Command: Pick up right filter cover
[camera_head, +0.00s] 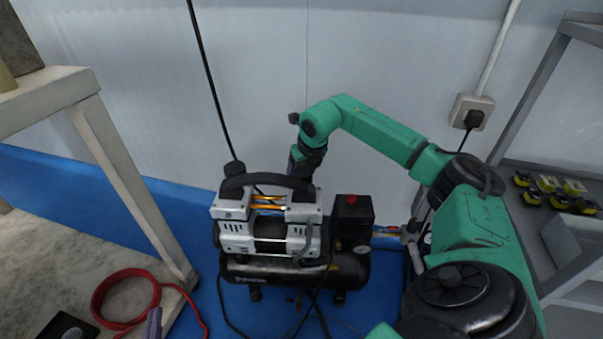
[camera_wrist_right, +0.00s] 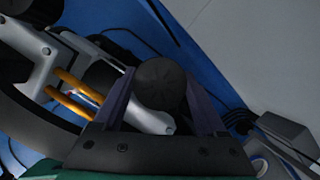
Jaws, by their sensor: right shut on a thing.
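The white and black air compressor (camera_head: 262,235) stands on the blue floor. In the right wrist view, the right filter cover (camera_wrist_right: 160,84), a dark round cap, sits between the two fingers of my right gripper (camera_wrist_right: 158,76), which is shut on it. A white compressor part lies right beside the cap, and I cannot tell whether they touch. In the head view my right gripper (camera_head: 297,165) is behind the compressor's handle, and the cap is hidden there. The left filter cover (camera_head: 233,178) is at the compressor's left. Only a purple fingertip of my left gripper (camera_head: 153,325) shows at the bottom left.
The black carrying handle (camera_head: 268,180) arches over the compressor, close to my right gripper. A table (camera_head: 95,110) with a red hose (camera_head: 128,273) is at left. A shelf (camera_head: 560,170) with small yellow-black items is at right. The wall (camera_head: 370,60) is close behind.

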